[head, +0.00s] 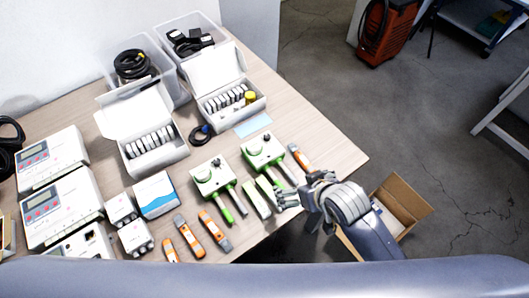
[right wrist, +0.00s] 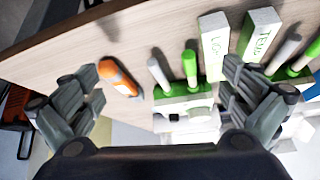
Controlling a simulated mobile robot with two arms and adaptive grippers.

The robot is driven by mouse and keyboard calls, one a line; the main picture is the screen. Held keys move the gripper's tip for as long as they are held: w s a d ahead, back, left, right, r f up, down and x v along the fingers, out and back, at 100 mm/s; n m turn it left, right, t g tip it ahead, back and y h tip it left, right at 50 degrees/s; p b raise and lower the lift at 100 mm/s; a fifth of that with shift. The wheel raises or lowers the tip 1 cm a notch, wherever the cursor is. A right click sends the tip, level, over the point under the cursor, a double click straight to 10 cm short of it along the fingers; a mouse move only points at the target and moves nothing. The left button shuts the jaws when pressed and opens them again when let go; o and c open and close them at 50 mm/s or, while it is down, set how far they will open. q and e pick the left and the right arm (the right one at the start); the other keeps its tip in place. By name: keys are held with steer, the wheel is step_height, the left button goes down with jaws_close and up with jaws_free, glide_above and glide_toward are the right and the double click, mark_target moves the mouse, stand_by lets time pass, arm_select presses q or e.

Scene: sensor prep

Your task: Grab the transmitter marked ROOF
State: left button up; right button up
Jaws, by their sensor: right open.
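I cannot make out the word ROOF on any item. Two small white boxes (head: 122,209) (head: 135,238) and two white-and-green units with probes (head: 211,176) (head: 263,150) stand on the table. In the right wrist view one block (right wrist: 264,32) seems to read TEMP; the other (right wrist: 213,47) is hard to read. My right gripper (right wrist: 160,76) is open and empty above the table edge, with an orange-and-grey handheld device (right wrist: 120,77) showing between its fingers. My left gripper is out of view.
Several orange-and-grey devices (head: 213,228) lie along the front edge. Open white boxes (head: 155,150) (head: 232,105), clear bins (head: 150,95) and white instruments (head: 62,208) crowd the table (head: 325,150). A cardboard box (head: 405,195) stands beyond the right edge.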

mark_target(265, 150)
steer(key=w+a+r+n+t+y, duration=0.1)
steer(key=w+a+r+n+y, duration=0.15)
steer(key=w+a+r, duration=0.3)
steer(key=x, duration=0.6)
steer(key=shift+d+f, duration=0.1)
steer(key=shift+d, duration=0.2)
steer(key=shift+w+r+p+x, duration=0.15)
steer(key=shift+p+x, duration=0.1)
steer(key=shift+x, duration=1.1)
steer(key=shift+w+r+p+x, duration=0.15)
steer(key=shift+p+x, duration=0.1)
steer(key=shift+x, duration=1.1)
steer(key=c, duration=1.2)
